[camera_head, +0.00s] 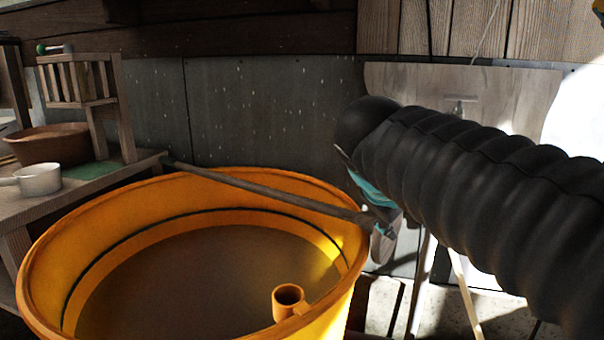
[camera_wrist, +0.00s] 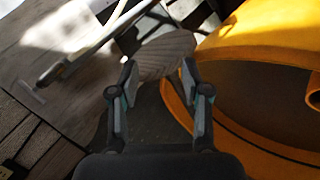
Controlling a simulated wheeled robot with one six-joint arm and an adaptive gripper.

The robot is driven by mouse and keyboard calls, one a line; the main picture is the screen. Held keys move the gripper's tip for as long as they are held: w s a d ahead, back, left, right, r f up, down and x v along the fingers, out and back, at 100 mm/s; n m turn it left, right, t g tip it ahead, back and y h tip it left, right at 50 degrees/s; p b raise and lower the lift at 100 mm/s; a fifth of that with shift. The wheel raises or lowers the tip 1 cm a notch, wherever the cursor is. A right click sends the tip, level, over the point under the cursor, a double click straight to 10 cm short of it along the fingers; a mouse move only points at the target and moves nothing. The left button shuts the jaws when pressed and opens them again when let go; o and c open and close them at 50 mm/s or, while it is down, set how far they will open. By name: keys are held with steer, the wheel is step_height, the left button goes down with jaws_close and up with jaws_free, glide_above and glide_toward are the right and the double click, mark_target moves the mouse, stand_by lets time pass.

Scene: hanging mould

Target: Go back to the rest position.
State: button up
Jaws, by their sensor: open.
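My gripper (camera_wrist: 158,76) is open in the wrist view, with its two fingers apart and nothing clearly held between them. In the head view only a part of my gripper (camera_head: 372,192) shows behind my black ribbed arm, just outside the right rim of the orange tub (camera_head: 85,235). The tub also fills the right of the wrist view (camera_wrist: 235,45). A flat, rounded wooden piece (camera_wrist: 165,56) lies beyond the fingertips. I cannot tell whether they touch it.
A long wooden stick (camera_head: 270,192) slants over the tub. A small orange cup (camera_head: 288,297) sits at its front inside. At left, a bench (camera_head: 150,160) holds a white ladle (camera_head: 40,179), brown bowl (camera_head: 50,145) and wooden rack (camera_head: 78,82). A pale board (camera_head: 480,92) stands behind my arm.

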steer(key=s+f+m+g+y, duration=0.1)
steer(key=s+f+m+y, duration=0.4)
steer(key=s+f, duration=1)
steer(key=shift+s+f+m+g, duration=0.3)
steer(key=shift+f+m, duration=0.3)
steer(key=shift+f, duration=1.5)
